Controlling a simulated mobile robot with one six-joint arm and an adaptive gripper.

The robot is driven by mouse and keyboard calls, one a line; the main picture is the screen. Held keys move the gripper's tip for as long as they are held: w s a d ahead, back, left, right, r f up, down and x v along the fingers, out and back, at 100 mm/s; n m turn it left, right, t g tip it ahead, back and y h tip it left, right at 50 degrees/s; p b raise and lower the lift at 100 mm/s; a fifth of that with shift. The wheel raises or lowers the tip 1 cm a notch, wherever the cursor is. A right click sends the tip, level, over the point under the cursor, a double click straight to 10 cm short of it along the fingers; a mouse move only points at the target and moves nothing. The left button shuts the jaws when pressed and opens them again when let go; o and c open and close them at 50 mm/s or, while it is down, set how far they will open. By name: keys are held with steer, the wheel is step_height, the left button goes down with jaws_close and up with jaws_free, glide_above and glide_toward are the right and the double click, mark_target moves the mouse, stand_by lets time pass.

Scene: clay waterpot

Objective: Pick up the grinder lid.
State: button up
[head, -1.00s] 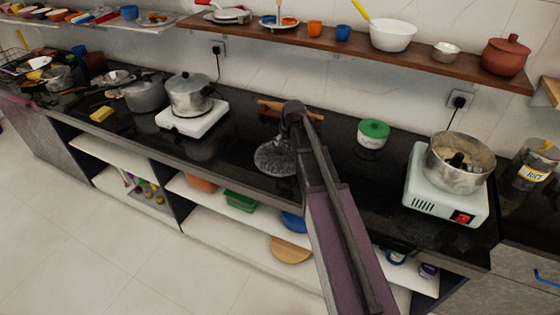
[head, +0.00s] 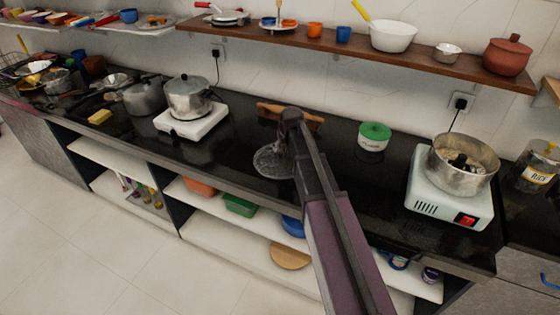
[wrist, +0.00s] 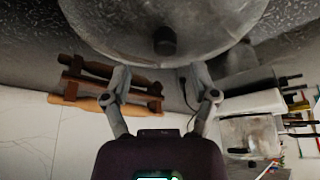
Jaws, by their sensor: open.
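The grinder lid seems to be the round, grey, see-through disc (head: 270,161) near the front edge of the black counter in the head view. In the wrist view a large round lid (wrist: 120,25) with a dark knob (wrist: 165,42) fills the top middle. My gripper (wrist: 162,72) is open, its two fingers apart with nothing between them. The knob lies just beyond the fingertips, between their lines. In the head view my arm's end is over the lid and hides part of it; the fingers are hard to make out there.
A wooden rack (head: 276,109) lies behind the lid by the wall. A stove with a pot (head: 187,97) stands to the left. A shelf (head: 428,60) runs above.

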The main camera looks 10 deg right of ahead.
mark_target(281, 152)
steer(key=shift+a+b+x, duration=0.25)
steer(key=shift+b+x, duration=0.7)
steer(key=shift+x, duration=0.3)
steer(key=shift+b+x, duration=0.95)
steer(key=shift+x, duration=0.05)
steer(key=shift+s, duration=0.15)
jaws_close()
